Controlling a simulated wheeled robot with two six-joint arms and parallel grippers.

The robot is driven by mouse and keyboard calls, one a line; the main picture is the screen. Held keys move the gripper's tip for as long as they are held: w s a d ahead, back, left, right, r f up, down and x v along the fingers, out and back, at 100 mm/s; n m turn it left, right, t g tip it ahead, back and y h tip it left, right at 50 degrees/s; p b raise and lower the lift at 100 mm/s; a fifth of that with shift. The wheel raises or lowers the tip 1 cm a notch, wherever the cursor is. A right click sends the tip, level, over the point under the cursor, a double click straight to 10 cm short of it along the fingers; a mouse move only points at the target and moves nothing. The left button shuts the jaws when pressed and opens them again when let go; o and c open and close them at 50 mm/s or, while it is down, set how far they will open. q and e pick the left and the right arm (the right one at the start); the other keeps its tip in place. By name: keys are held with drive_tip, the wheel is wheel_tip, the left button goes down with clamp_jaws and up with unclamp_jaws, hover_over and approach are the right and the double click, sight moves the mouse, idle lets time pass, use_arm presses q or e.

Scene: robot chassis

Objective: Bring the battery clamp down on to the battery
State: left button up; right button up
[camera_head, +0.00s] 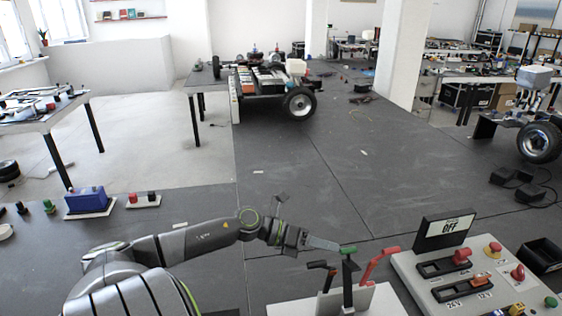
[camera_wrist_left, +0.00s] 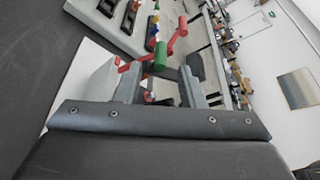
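A white block (camera_head: 386,301) at the bottom centre of the head view carries a black upright lever with a green grip (camera_head: 348,250). A dark lever with a red part (camera_head: 325,267) leans on its left and a red lever (camera_head: 380,262) slants up on its right. I cannot tell for certain which part is the battery clamp or the battery. My left gripper (camera_head: 322,243) reaches in from the left, close to the green grip. In the left wrist view its two fingers (camera_wrist_left: 158,88) are apart, with the green grip (camera_wrist_left: 161,56) showing between and beyond them. My right gripper is out of view.
A control panel (camera_head: 424,274) with an "OFF" display (camera_head: 449,230) and several switches stands right of the levers. A black bin (camera_head: 541,255) is beyond it. A blue box-shaped part (camera_head: 89,200) stands at left. Open dark floor (camera_head: 330,180) lies behind.

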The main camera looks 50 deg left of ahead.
use_arm(q)
drive_tip(key=p+v, duration=0.3)
drive_tip(key=v, duration=0.8)
drive_tip(key=shift+s+a, duration=0.1)
drive_tip(key=shift+c, duration=0.2)
